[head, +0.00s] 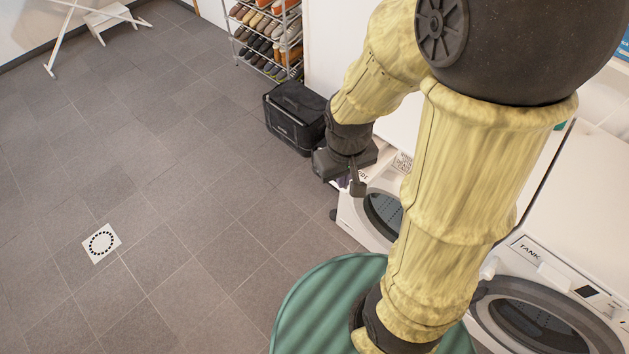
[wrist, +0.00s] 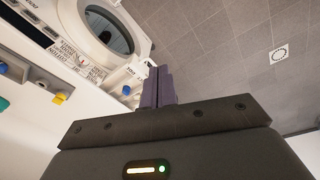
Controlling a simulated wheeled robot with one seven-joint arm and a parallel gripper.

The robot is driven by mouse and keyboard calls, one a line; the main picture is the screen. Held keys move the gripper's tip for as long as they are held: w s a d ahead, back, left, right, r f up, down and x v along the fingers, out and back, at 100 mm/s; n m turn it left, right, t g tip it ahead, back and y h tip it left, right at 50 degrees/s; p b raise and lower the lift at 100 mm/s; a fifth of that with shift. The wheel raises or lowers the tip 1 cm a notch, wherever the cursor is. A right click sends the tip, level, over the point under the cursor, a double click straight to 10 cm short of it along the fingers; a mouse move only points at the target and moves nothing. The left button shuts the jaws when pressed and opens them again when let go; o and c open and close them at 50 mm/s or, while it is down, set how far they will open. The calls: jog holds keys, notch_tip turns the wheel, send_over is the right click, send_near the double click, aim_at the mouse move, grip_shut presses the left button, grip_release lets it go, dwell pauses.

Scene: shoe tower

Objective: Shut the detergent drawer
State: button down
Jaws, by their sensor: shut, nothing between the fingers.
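A white washing machine (head: 372,213) with a round dark door stands under and beyond my gripper (head: 357,186). In the wrist view the machine's front (wrist: 65,30) appears turned over at the upper left. A white part that looks like the detergent drawer (wrist: 122,82) sticks out beside my gripper's fingers (wrist: 159,88), with a small blue spot in it. The fingers are together, with nothing between them, to the right of the drawer in that view. I cannot tell if they touch it. My arm hides much of the machine in the head view.
A second washing machine (head: 545,300) stands at the right. A black bag (head: 295,117) and a shoe rack (head: 268,38) stand beyond my gripper. The grey tiled floor at left is clear around a floor drain (head: 101,243).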

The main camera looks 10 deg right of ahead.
jog(key=w+a+f+n+g+h+b, duration=0.1)
jog(key=a+f+n+h+b, duration=0.2)
jog(key=f+n, duration=0.35)
jog(key=w+a+f+n+g+h+b, duration=0.1)
jog(key=w+f+n+h+b, duration=0.1)
jog(key=f+n+h, duration=0.45)
jog(key=w+a+f+n+t+h+b, duration=0.2)
jog(key=w+a+f+n+t, duration=0.3)
jog(key=a+f+n+t, duration=0.4)
jog(key=shift+w+a+f+n+t+b, duration=0.25)
jog(key=shift+w+a+n+t+b, duration=0.2)
jog(key=shift+t+b, duration=0.35)
jog(key=p+x, duration=0.1)
jog(key=x, duration=1.3)
jog(key=shift+s+d, duration=0.15)
jog(key=shift+s, duration=0.05)
jog(key=shift+w+d+r, duration=0.1)
